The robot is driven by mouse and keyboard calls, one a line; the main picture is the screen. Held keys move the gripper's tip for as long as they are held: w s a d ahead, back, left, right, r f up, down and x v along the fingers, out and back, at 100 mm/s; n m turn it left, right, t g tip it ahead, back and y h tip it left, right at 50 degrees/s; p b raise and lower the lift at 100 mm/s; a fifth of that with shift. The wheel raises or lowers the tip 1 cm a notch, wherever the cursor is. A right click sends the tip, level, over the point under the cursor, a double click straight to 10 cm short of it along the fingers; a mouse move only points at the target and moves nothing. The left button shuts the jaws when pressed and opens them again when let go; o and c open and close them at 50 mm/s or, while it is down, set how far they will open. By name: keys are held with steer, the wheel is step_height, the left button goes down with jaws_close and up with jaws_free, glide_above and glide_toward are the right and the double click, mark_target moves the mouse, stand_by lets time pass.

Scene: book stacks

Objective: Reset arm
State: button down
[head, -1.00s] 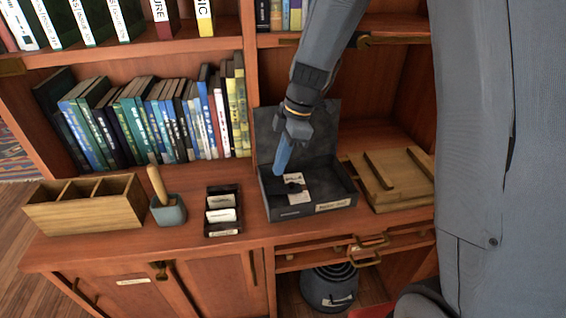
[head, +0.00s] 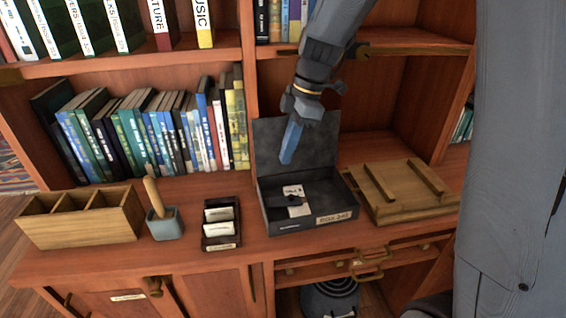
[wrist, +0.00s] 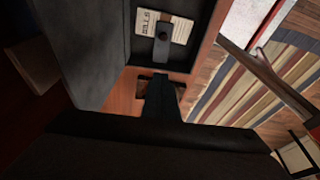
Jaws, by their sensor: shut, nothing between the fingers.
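My gripper (head: 290,142) hangs above the open dark grey box (head: 273,222) on the counter, with blue fingers pointing down. It is shut and empty, clear of the box. The box has its lid raised at the back and a label on its front.
Left of the box stand a card holder (head: 221,228), a small blue-grey pot (head: 166,226) with a wooden handle and a wooden divided tray (head: 85,228). A wooden board (head: 410,190) lies right of it. Shelved books (head: 150,135) stand behind. A dark bin (head: 330,300) sits below.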

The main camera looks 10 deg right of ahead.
steer(key=shift+r, duration=0.1)
steer(key=s+d+f+m+h, duration=0.1)
steer(key=s+d+f+m, duration=0.2)
steer(key=s+m, duration=0.5)
steer(key=s+d+f+m+h, duration=0.2)
steer(key=s+d+f+m, duration=0.2)
steer(key=s+m, duration=0.4)
steer(key=d+m, duration=0.1)
steer(key=m, duration=0.2)
steer(key=shift+s+d+f+t, duration=0.15)
steer(key=shift+s+d+t, duration=0.1)
steer(key=shift+t, duration=0.15)
steer(key=c, duration=2.5)
jaws_free()
